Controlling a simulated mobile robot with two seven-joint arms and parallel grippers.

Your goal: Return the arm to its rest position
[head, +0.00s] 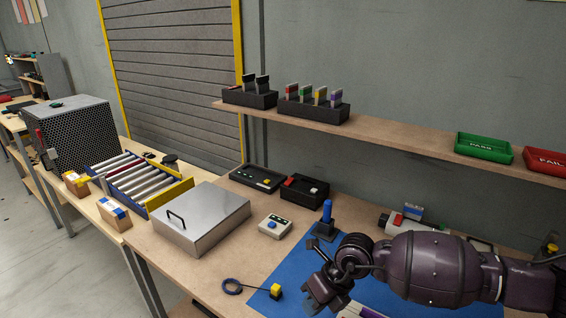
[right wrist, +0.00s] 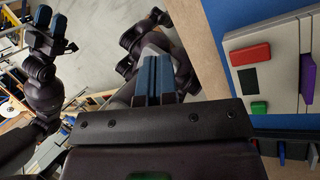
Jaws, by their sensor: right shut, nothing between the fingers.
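My right arm comes in from the right in the head view, over the blue mat (head: 405,290). Its gripper (head: 322,292) is above the mat's front left part, with nothing held. In the right wrist view its blue-padded fingers (right wrist: 154,78) are together and empty. My left gripper (right wrist: 52,32) shows at the top left of the right wrist view, its fingers apart and nothing between them. It is outside the head view. A pale grey unit (right wrist: 283,62) with red, green and purple parts lies on the mat beside my right gripper.
On the bench are a metal box (head: 203,217), a small button box (head: 274,226), a blue-handled stand (head: 326,222) and a yellow-and-black plug (head: 275,292) with a cable loop. A shelf (head: 400,140) holds green (head: 484,147) and red (head: 546,160) trays. Rollers (head: 135,180) stand left.

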